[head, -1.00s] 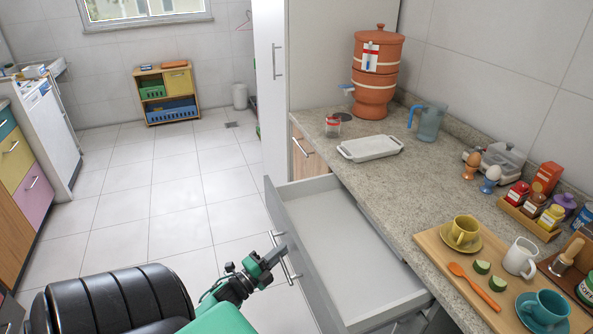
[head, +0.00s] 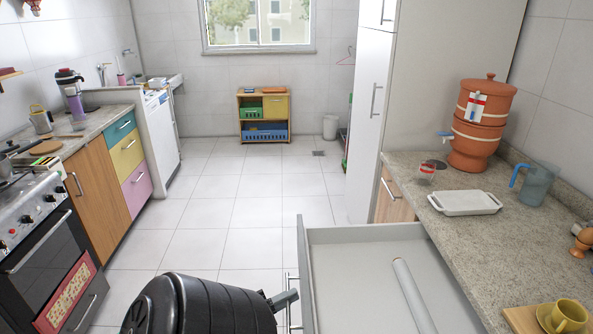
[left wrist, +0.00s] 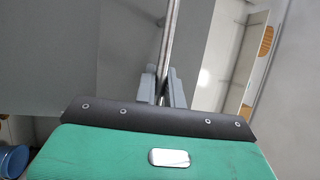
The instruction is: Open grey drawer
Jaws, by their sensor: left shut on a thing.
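The grey drawer (head: 350,280) is pulled far out from under the counter, its pale inside in view. A light roll (head: 410,290) lies in it. My left gripper (head: 285,299) is at the outer side of the drawer front, partly hidden by my dark arm link. It is shut on the drawer's bar handle (head: 289,321). In the left wrist view, the gripper's two grey fingers (left wrist: 163,88) stand on either side of the metal handle bar (left wrist: 171,40). My right gripper is not in view.
The stone counter (head: 470,250) on the right holds a white tray (head: 465,202), a clay water filter (head: 482,120), a blue jug (head: 538,184) and a yellow cup (head: 566,315). A stove (head: 40,250) stands on the left. The tiled floor (head: 240,210) between is clear.

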